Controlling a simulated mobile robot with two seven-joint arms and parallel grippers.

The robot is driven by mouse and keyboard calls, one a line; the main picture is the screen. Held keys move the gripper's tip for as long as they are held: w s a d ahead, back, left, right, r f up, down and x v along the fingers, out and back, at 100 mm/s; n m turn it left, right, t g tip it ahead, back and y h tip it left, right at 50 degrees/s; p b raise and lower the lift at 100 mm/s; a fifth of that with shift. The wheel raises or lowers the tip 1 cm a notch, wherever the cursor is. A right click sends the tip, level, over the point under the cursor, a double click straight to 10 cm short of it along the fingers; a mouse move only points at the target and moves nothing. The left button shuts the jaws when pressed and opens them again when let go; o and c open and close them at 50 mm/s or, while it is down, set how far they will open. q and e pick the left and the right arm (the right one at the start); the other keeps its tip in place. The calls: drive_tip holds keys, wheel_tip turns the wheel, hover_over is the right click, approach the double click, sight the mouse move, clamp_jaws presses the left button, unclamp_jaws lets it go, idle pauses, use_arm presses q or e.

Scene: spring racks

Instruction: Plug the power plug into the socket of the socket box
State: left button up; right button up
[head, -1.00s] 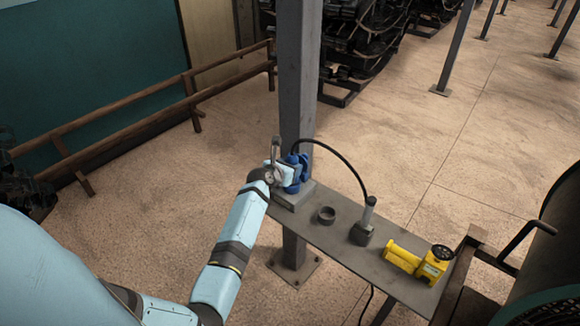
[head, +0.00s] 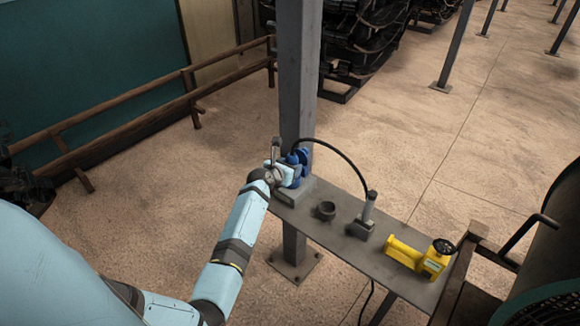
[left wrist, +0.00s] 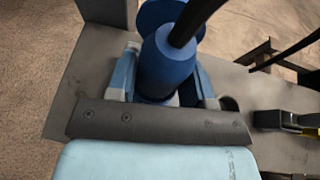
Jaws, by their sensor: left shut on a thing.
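The blue power plug (left wrist: 168,65) is between the fingers of my left gripper (left wrist: 165,92) in the left wrist view. A black cable leaves its near end. In the head view, my left gripper (head: 284,172) is shut on the plug (head: 299,157), beside the grey post. The plug hides the socket opening, so I cannot tell whether the plug is inside. My right gripper is out of view.
The cable (head: 345,158) arches over the shelf. The grey post (head: 298,80) rises behind the box.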

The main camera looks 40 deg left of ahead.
use_arm(q)
drive_tip(key=shift+f, duration=0.55)
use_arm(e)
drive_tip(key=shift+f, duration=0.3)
use_arm(q)
drive_tip(key=o, duration=1.3)
drive_tip(key=shift+o, duration=0.2)
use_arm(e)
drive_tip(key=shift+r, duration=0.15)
